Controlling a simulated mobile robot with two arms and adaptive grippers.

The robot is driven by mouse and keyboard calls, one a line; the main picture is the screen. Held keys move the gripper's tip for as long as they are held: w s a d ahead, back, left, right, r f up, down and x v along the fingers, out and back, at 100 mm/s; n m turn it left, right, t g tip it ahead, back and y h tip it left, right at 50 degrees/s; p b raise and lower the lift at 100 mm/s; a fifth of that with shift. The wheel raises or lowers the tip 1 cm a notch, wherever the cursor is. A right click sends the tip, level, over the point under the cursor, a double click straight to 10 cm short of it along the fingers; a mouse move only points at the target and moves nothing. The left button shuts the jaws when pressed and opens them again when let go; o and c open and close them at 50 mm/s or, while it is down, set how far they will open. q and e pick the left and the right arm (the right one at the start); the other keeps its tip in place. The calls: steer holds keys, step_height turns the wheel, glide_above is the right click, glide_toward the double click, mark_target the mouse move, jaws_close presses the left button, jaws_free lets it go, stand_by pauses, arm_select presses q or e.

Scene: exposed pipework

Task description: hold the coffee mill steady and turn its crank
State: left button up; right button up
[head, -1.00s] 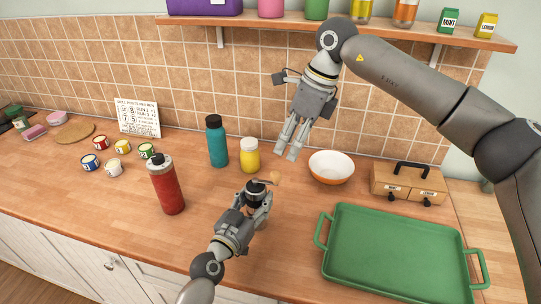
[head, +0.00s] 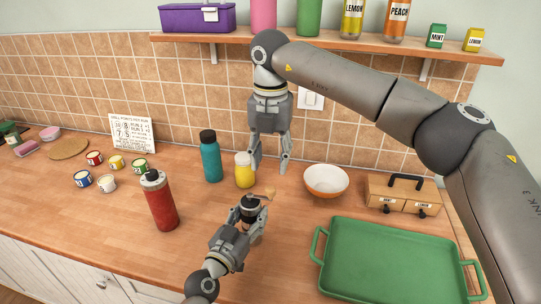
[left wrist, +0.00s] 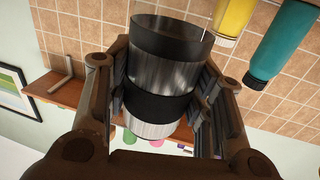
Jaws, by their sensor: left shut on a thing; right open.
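The coffee mill (head: 249,208) stands on the wooden counter, small and dark-topped in the head view. Its crank knob (head: 270,193) is tan and points to the right and back. My left gripper (head: 246,222) is shut around the mill's body from the front. In the left wrist view the mill's silver body with a black band (left wrist: 160,95) sits between the finger pads. My right gripper (head: 269,169) is open and empty, pointing down behind the mill, above the counter and apart from the crank. The lower part of the mill is hidden by my left gripper.
A yellow jar (head: 245,171) and teal bottle (head: 211,158) stand behind the mill, close to my right gripper. A red bottle (head: 160,202) is at left. A white-orange bowl (head: 326,180), small drawer box (head: 402,194) and green tray (head: 395,262) are at right. A shelf (head: 330,42) runs above.

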mark_target(271, 187)
steer(key=shift+f, duration=4.2)
steer(key=c, duration=0.8)
